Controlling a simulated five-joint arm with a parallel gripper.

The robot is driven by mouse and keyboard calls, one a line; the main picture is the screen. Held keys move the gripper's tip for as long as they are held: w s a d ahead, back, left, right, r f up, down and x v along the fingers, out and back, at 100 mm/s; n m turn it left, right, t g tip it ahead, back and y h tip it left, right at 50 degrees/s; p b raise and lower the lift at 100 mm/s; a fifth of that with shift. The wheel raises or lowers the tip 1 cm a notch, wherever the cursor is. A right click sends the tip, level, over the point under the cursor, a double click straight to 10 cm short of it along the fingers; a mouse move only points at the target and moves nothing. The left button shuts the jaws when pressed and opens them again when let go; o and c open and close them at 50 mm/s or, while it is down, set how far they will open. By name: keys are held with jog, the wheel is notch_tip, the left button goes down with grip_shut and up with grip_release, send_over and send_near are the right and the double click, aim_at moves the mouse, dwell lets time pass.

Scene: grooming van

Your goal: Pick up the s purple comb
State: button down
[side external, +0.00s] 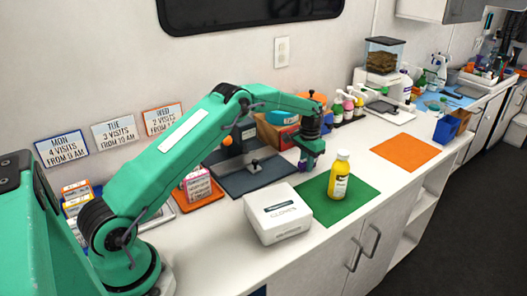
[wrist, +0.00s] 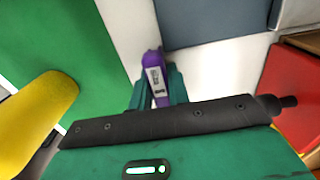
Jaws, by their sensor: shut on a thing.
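The purple comb (wrist: 153,60) shows in the wrist view as a narrow purple piece with a white printed label. It sits between the two green fingers of my gripper (wrist: 158,88), which is shut on it. In the side view my gripper (side external: 306,160) is over the counter, between the dark grey mat and the green mat, and only a small purple bit of the comb (side external: 302,165) shows at its fingertips. The rest of the comb is hidden. I cannot tell whether it touches the counter.
A yellow bottle (side external: 339,175) stands on the green mat (side external: 366,196), close to my gripper. A white box (side external: 278,221) is in front. The dark grey mat (side external: 234,182) lies behind left, with cardboard boxes (side external: 273,131) behind. An orange mat (side external: 405,151) at right is bare.

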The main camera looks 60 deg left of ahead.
jog(key=shift+r, duration=5)
